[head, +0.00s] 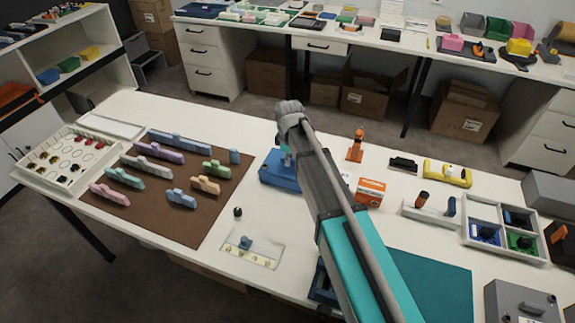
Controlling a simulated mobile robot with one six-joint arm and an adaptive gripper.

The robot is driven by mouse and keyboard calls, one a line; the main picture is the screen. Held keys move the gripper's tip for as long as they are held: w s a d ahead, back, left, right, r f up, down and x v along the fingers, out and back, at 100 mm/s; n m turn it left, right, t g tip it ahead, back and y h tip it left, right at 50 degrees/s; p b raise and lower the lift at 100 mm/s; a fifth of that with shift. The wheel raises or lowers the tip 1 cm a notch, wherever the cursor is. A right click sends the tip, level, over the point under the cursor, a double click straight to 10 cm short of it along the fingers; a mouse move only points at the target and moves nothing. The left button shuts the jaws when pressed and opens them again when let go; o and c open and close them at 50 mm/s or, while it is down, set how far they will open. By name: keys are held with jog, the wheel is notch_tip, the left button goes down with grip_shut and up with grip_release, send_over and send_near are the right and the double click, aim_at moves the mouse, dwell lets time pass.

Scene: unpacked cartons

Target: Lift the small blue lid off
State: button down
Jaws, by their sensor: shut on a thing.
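My gripper (286,156) points down at the blue box (279,177) near the middle of the table, mostly hidden behind my own arm. It is shut on what looks like the small blue lid (273,160) on top of this box. The fingertips are hidden, and I cannot tell whether lid and box are apart.
A brown mat (190,225) with several colored pieces lies to the left. A clear plate (262,256) is in front. An orange-white box (370,192), an orange figure (356,146) and a divided tray (466,238) stand to the right. A teal mat (440,290) lies at the front right.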

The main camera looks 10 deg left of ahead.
jog(key=shift+r, duration=0.1)
jog(key=shift+r+p, duration=0.9)
jog(key=shift+p, duration=0.1)
jog(key=s+r+p, duration=1.1)
jog(key=s, duration=0.3)
